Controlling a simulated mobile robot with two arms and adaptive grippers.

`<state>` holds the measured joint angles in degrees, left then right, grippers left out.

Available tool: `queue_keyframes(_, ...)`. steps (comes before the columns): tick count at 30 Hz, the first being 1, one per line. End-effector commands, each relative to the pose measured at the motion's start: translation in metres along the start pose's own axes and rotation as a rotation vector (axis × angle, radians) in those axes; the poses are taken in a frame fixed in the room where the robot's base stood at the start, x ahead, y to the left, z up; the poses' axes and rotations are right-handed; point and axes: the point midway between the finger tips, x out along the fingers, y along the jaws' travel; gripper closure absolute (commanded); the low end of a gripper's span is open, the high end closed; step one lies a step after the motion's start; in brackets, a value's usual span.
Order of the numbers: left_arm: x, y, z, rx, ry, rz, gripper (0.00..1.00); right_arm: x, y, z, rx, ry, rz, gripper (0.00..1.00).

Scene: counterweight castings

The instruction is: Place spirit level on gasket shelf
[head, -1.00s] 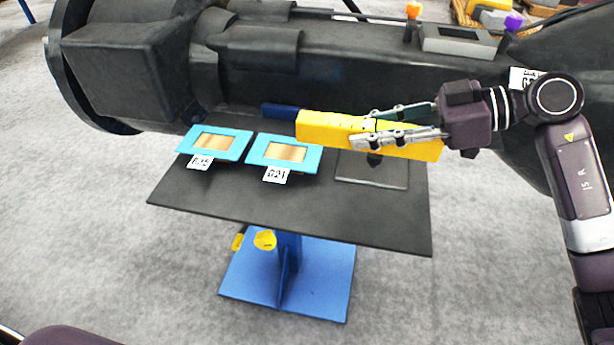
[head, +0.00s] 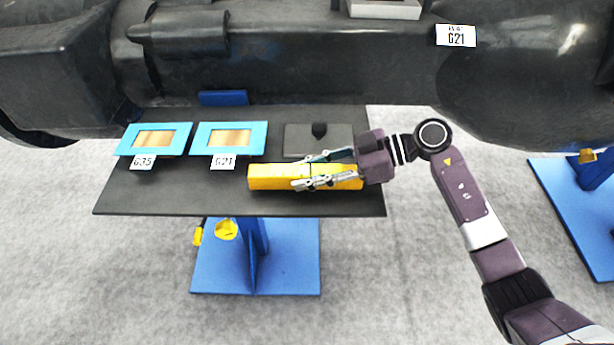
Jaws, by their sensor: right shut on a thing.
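The yellow spirit level (head: 270,178) is in my right gripper (head: 308,172), whose fingers are shut on it near its middle and right part. It lies lengthwise left to right, over or on the front right of the dark gasket shelf (head: 180,200). I cannot tell whether it touches the shelf. Two cyan-framed gaskets lie on the shelf to the left: one (head: 126,142) by the G35 label, one (head: 258,142) by the G21 label. My left gripper is not in view.
A grey plate (head: 295,140) with a black knob lies behind the level. The large black casting (head: 300,60) runs along the back with a G21 tag (head: 455,36). A blue stand (head: 254,275) carries the shelf. Another blue base (head: 575,215) is at right. The shelf's front left is clear.

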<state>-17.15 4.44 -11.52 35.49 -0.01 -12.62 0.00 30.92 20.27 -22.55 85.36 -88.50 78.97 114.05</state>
Motion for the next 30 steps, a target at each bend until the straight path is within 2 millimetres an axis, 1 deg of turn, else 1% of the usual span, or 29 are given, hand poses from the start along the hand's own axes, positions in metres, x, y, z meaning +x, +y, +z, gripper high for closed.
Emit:
queue_keyframes(4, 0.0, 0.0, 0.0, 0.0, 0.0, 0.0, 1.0, 0.005, 0.0, 0.011, 0.0, 0.005, 0.002, 1.0)
queue_keyframes(14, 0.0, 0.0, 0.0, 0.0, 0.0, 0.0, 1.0, 0.006, 0.001, 0.013, -0.001, 0.003, 0.001, 1.0)
queue_keyframes(15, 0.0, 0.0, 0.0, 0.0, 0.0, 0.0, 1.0, 0.006, 0.0, 0.016, 0.0, 0.001, 0.001, 0.72)
queue_keyframes(19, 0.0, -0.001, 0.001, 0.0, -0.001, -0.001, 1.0, 0.006, 0.0, 0.015, -0.001, 0.001, 0.001, 0.58)
queue_keyframes(20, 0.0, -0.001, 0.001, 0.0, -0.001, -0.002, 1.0, 0.006, 0.0, 0.015, -0.001, 0.001, 0.001, 0.56)
queue_keyframes(28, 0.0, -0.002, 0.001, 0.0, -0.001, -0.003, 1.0, 0.006, 0.0, 0.014, -0.001, 0.001, 0.001, 0.56)
queue_keyframes(30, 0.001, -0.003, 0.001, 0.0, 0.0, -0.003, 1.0, 0.003, 0.001, 0.013, -0.001, 0.0, 0.002, 0.56)
